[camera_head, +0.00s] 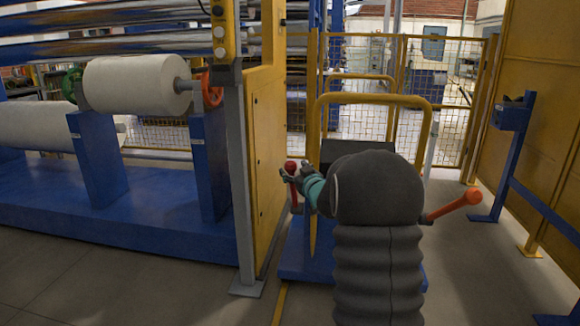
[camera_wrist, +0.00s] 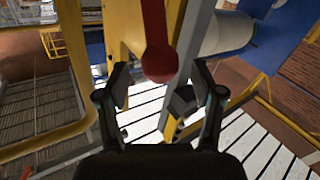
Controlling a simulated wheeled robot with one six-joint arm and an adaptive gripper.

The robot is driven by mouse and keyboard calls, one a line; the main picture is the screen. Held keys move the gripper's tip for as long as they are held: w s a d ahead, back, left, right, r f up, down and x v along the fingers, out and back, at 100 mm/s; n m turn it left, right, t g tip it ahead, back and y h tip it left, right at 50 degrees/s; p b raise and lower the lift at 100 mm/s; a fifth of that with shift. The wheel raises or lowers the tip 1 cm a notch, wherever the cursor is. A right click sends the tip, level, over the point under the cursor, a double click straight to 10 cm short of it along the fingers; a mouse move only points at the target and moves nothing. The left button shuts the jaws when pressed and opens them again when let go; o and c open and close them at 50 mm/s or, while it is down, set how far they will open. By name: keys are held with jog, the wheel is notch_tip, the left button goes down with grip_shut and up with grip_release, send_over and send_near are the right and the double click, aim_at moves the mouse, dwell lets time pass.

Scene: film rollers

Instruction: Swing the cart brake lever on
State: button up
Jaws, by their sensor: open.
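A red lever with a round knob (camera_head: 291,166) stands upright at the left side of the blue cart (camera_head: 305,262) with the yellow push handle (camera_head: 372,99). In the wrist view its red knob (camera_wrist: 159,62) lies between the two fingers in the picture. My gripper (camera_head: 293,177) is open at the lever, just below the knob; it also shows in the wrist view (camera_wrist: 158,88). I cannot tell whether a finger touches the lever. An orange-red lever (camera_head: 453,206) sticks out to the right from behind my arm; its base is hidden. My arm hides much of the cart.
A yellow machine post (camera_head: 264,150) stands close to the left of the cart. Left of it, a white film roll (camera_head: 138,83) rests on blue stands. A yellow mesh fence (camera_head: 455,100) stands behind. A blue stand (camera_head: 505,160) is at the right, with open floor before it.

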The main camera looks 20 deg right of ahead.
jog(key=shift+w, duration=1.65)
grip_shut()
